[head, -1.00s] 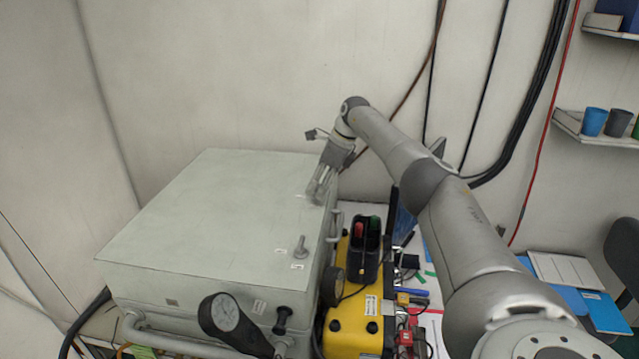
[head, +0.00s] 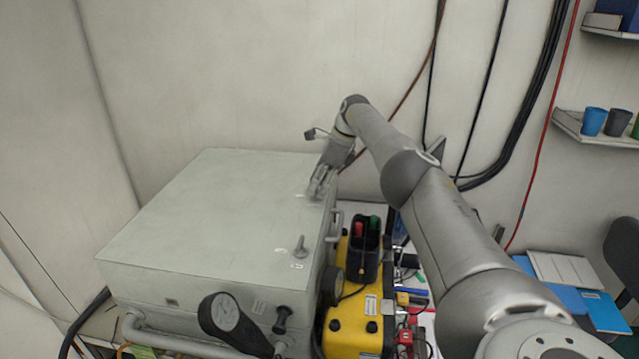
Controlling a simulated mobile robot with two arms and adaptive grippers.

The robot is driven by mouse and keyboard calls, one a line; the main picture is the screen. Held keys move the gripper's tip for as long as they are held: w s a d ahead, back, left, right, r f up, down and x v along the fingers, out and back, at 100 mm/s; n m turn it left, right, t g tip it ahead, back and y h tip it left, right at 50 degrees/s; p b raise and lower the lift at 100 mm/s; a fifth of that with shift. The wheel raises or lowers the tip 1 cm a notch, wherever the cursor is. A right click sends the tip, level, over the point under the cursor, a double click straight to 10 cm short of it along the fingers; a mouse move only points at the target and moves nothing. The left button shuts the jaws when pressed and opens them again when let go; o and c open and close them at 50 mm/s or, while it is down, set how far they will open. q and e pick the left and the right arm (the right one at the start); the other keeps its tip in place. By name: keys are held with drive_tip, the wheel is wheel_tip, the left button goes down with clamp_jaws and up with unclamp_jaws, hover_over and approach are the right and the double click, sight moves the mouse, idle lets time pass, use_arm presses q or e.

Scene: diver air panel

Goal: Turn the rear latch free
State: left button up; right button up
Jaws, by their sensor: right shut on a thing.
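A pale grey air panel case (head: 200,220) stands on the bench, its lid flat and closed. The front latch (head: 300,246), a small grey upright knob, sits near the lid's right edge with small white labels beside it. My right gripper (head: 318,191) reaches down to the far right part of the lid, where the rear latch is. Its fingers are shut on the rear latch, which they hide almost wholly, so I cannot tell how the latch is turned. My left gripper is not in view.
A black gauge (head: 221,312) and a black knob (head: 282,319) are on the case's front. A yellow unit (head: 356,326) with a black holder (head: 365,253) stands close along the right side. Blue and white folders (head: 566,270) lie at right. The lid's middle is clear.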

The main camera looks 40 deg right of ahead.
drive_tip(key=o, duration=1.1)
drive_tip(key=shift+d, duration=0.1)
drive_tip(key=v, duration=1.2)
drive_tip(key=shift+s, duration=0.1)
